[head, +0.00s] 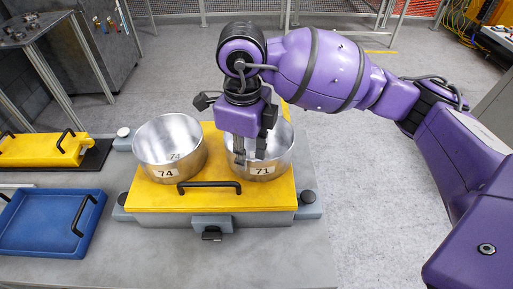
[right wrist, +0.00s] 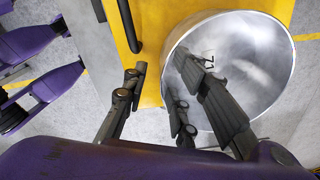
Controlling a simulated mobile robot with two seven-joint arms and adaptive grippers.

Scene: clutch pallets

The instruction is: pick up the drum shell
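Two silver, open-topped drum shells stand on a yellow pallet (head: 220,197). The shell labelled 74 (head: 162,140) is on the left, and the shell labelled 71 (head: 283,153) is on the right. My right gripper (head: 250,155) points down at the near side of shell 71 and partly hides it. In the right wrist view the gripper (right wrist: 160,72) has its fingers apart. One finger shows over the yellow plate outside shell 71 (right wrist: 255,50), and the others overlap the bowl. I cannot tell whether any finger touches the wall. My left gripper is not in view.
A blue tray (head: 40,243) and a yellow handled block (head: 35,151) lie on the table left of the pallet. A black handle (head: 209,184) stands up at the pallet's front. The grey table (head: 190,265) is clear in front.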

